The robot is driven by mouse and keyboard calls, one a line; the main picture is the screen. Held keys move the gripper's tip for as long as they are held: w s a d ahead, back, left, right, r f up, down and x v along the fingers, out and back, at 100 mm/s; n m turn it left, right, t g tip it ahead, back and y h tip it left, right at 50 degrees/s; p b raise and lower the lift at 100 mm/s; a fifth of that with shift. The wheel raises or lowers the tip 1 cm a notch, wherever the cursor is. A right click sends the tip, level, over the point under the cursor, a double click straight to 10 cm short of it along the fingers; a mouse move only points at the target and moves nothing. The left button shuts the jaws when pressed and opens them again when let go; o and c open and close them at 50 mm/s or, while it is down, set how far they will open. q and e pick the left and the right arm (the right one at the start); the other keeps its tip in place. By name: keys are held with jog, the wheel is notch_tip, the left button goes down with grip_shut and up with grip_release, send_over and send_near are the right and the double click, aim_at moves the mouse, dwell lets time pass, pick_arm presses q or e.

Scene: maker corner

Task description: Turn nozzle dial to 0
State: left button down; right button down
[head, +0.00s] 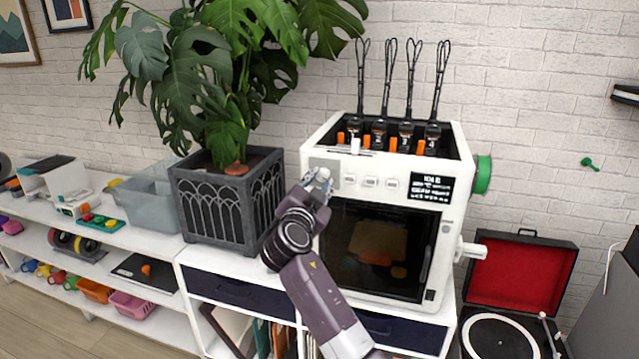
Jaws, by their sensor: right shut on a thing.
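The white 3D printer (437,270) stands on the shelf unit, with a dark glass door and a black display (431,189) whose small text I cannot read surely. A grey panel (325,164) is at the upper left of its front. My right gripper (321,177) is at this panel, shut on what appears to be the nozzle dial. The gripper covers the dial, so its pointer and setting are hidden. My left gripper is not in view.
Several small buttons (371,181) sit right of the gripper. A planter (225,205) with a large plant stands close on the left. A white handle (470,250) sticks out at the printer's right side. An open red-lined record player (515,285) is at lower right.

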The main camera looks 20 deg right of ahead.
jog(key=shift+f+n+b, duration=0.15)
jog(key=shift+n+b, duration=0.4)
jog(key=shift+n, duration=1.35)
jog(key=n, duration=0.2)
jog(key=shift+n+g, duration=0.3)
jog(key=n, duration=0.2)
jog(key=shift+n, duration=0.3)
jog(key=n, duration=0.2)
jog(key=shift+d+r+n+p, duration=0.1)
jog(key=shift+r+n+p, duration=0.1)
jog(key=shift+n+p, duration=0.15)
jog(key=n+p, duration=0.1)
jog(key=n, duration=0.2)
jog(key=shift+g+h, duration=0.3)
jog(key=shift+g, duration=0.1)
jog(key=n+p, duration=0.2)
jog(key=n, duration=0.2)
jog(key=shift+r, duration=0.1)
jog(key=shift+n+h+p, duration=0.3)
jog(key=shift+n+p, duration=0.55)
jog(key=shift+n, duration=0.7)
